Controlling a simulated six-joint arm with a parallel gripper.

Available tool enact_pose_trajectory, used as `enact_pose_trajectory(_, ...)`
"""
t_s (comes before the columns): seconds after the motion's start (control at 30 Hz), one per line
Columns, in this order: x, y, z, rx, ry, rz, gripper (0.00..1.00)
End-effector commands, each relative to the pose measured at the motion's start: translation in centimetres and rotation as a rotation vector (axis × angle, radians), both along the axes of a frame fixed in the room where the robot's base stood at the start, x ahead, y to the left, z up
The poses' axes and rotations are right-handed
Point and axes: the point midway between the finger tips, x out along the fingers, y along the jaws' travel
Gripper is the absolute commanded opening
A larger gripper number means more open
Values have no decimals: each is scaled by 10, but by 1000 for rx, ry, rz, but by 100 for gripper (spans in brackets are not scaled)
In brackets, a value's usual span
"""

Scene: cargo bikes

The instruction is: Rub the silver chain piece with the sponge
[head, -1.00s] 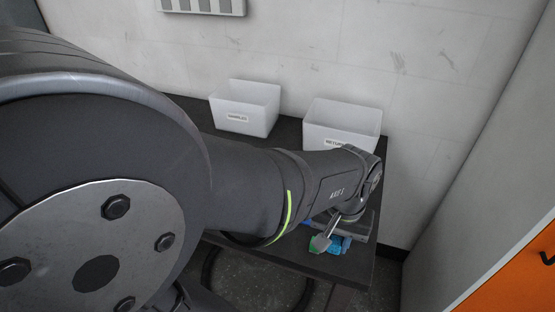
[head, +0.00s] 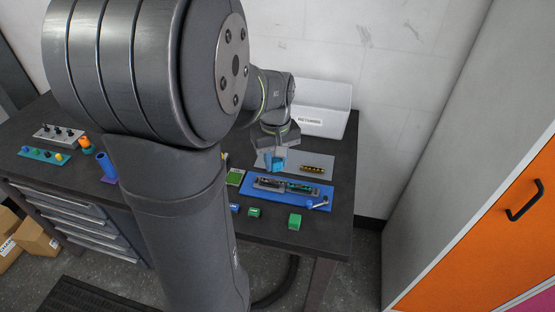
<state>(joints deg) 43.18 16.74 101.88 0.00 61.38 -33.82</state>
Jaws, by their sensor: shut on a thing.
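My gripper (head: 276,153) is shut on a light-blue block that looks like the sponge (head: 276,161). It holds it above the left part of a grey mat (head: 262,160). A blue tray (head: 321,202) lies in front of the mat. In its left part is a greyish chain piece (head: 269,184), which looks like the silver one. A green-and-dark chain piece (head: 300,187) lies to its right. A yellow-and-dark chain piece (head: 313,168) lies on the grey mat. The sponge is behind the silver piece, apart from it in the picture. The fingertips are too small to see clearly.
A white labelled bin (head: 340,95) stands behind the mat. A green cube (head: 295,222) and small blue and green blocks (head: 254,212) lie in front of the tray. Racks and a blue cup (head: 107,165) are at the left. My arm hides the table's middle.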

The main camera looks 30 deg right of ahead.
Motion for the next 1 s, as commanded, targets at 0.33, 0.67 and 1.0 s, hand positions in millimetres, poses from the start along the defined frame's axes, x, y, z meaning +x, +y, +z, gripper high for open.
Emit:
enact_pose_trajectory(0.33, 52, 14, -5, 0, 0, 163, 8)
enact_pose_trajectory(0.67, 52, 14, -26, 1, 1, 164, 8)
enact_pose_trajectory(1.0, 52, 14, -57, 2, 3, 163, 8)
